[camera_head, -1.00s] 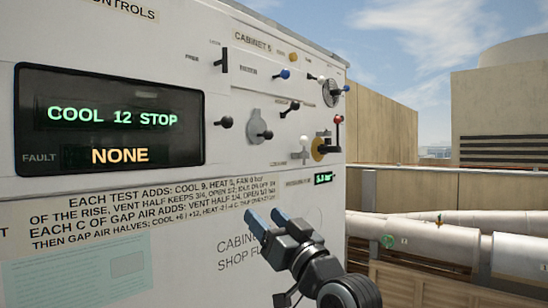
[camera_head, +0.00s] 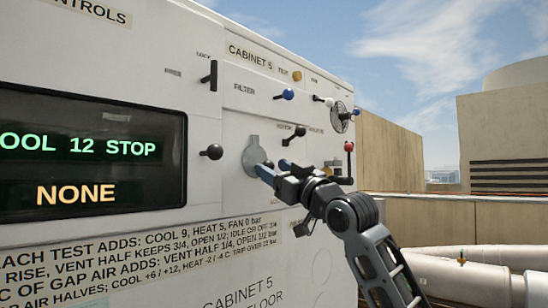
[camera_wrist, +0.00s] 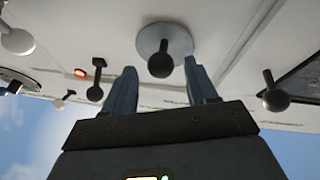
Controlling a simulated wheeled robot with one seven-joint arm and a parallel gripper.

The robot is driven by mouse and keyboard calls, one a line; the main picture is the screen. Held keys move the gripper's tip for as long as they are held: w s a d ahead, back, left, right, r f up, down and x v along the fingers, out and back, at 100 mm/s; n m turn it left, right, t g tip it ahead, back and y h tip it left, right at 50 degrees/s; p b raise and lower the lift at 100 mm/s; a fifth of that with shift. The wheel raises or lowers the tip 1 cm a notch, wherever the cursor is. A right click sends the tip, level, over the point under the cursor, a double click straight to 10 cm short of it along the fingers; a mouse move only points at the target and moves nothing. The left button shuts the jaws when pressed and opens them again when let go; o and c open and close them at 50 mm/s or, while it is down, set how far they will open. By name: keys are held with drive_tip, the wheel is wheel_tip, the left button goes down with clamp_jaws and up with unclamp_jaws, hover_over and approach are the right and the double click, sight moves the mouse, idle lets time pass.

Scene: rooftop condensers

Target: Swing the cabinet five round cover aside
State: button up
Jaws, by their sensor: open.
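The round cover is a grey disc with a tab on top (camera_head: 252,153), on the white front of cabinet 5. In the wrist view the grey disc (camera_wrist: 178,40) carries a black ball knob (camera_wrist: 160,62). My gripper (camera_head: 266,172) is just in front of the disc's lower right, and its blue fingers hide part of the knob there. In the wrist view my gripper (camera_wrist: 162,84) is open and empty, with one finger on each side of the knob, a little short of it. I cannot tell whether anything touches. The disc looks closed flat on the panel.
A black ball lever (camera_head: 211,152) stands out left of the disc, and a small black lever (camera_head: 294,135) above right. A blue-tipped lever (camera_head: 286,95), a fan grille (camera_head: 341,117) and a red knob (camera_head: 349,147) are nearby. The display (camera_head: 90,150) is at left.

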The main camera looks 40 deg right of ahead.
sight(263, 161)
drive_tip(key=shift+x, duration=1.4)
drive_tip(key=shift+a, duration=0.1)
drive_tip(key=shift+c, duration=0.3)
clamp_jaws()
